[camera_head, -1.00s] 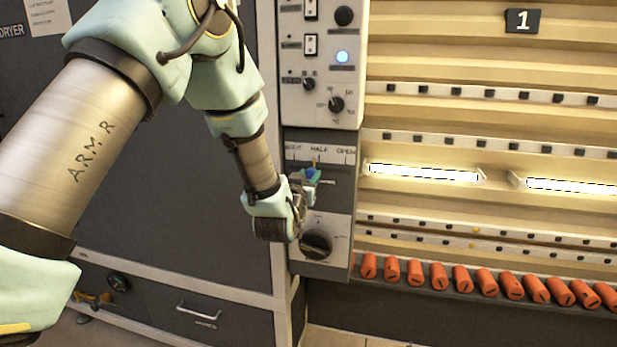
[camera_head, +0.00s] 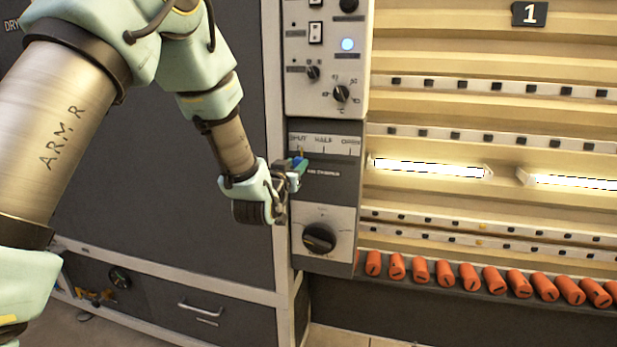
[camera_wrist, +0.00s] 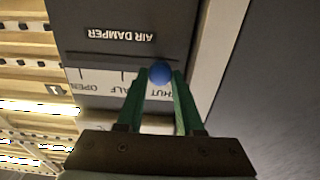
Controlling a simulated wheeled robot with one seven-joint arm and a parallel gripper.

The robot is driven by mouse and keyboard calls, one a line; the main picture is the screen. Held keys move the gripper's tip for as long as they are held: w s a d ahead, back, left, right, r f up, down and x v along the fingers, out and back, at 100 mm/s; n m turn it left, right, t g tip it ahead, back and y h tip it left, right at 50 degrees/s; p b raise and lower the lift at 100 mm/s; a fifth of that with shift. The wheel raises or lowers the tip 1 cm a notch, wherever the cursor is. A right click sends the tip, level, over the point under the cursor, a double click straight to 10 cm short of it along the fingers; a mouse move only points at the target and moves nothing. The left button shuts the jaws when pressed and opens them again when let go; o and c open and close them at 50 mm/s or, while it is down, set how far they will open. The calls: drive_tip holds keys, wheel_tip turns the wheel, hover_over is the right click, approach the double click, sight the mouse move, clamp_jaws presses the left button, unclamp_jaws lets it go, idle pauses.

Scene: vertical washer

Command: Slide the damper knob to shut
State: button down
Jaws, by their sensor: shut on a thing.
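The damper knob is a blue ball (camera_wrist: 160,73), seen clearly in the wrist view. It sits at the SHUT end of the damper scale (camera_wrist: 108,83), whose lettering is upside down there. My gripper (camera_wrist: 161,82) has its two green fingers closed on either side of the knob. In the head view my gripper (camera_head: 298,167) is at the left end of the damper panel (camera_head: 330,183), below the SHUT mark. The knob is mostly hidden by the fingers in that view.
A black rotary dial (camera_head: 319,238) is below the damper panel. Switches, small knobs and a lit blue button (camera_head: 348,44) are above it. A row of orange pieces (camera_head: 444,272) runs along the lower right. A drawer handle (camera_head: 199,308) is at lower left.

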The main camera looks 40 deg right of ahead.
drive_tip(key=shift+w+a, duration=0.45)
drive_tip(key=shift+w, duration=0.25)
drive_tip(key=c, duration=0.5)
unclamp_jaws()
drive_tip(key=shift+c, duration=0.2)
drive_tip(key=b+v, duration=0.4)
drive_tip(key=v, duration=0.6)
drive_tip(key=shift+s+a, duration=0.2)
drive_tip(key=shift+a, duration=0.15)
